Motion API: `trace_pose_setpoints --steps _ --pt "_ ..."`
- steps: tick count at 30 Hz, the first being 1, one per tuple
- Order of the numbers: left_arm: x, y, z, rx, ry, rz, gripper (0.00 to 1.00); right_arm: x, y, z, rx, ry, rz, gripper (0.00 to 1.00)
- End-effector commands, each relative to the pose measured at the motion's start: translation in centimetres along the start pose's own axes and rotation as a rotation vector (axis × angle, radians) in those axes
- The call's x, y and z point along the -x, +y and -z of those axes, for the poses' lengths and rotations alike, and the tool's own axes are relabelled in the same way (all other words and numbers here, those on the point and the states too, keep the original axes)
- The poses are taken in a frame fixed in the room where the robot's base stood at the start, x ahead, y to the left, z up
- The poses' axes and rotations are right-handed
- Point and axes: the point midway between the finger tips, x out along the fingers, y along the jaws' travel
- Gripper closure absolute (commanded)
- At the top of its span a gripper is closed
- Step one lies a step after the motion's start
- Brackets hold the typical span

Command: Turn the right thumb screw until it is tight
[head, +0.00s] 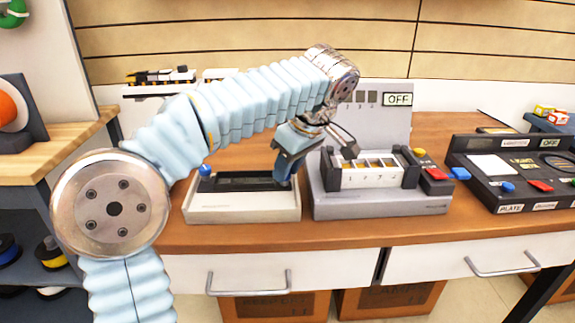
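A grey device (380,203) stands on the wooden bench, with a white numbered block (372,176) between two black side posts. The right post (411,168) is in plain sight, but I cannot make out a thumb screw on it for certain. My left gripper (285,177) points down over the right end of the low beige tray device (242,206), left of the grey device. Its fingertips are small and dark here, so I cannot tell their opening or whether they touch anything. My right gripper is out of view.
My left arm crosses above the bench and hides part of its back. A red button (434,174) sits at the grey device's right. A black control panel (515,185) stands further right. An upright panel marked OFF (398,99) rises behind. The bench's front strip is clear.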

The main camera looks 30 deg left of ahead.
Motion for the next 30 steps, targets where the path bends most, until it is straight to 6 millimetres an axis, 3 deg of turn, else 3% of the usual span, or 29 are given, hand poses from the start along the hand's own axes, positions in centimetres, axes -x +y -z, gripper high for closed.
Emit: trace_pose_setpoints --steps 2,14,30 --pt "0.0 0.0 0.0 0.0 0.0 0.0 1.0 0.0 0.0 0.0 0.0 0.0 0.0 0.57" --pt "0.0 -0.1 0.0 -0.066 0.0 -0.03 1.0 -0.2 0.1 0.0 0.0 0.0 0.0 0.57" --pt "-0.1 -0.6 0.1 -0.484 0.0 -0.203 1.0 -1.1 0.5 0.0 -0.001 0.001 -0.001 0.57"
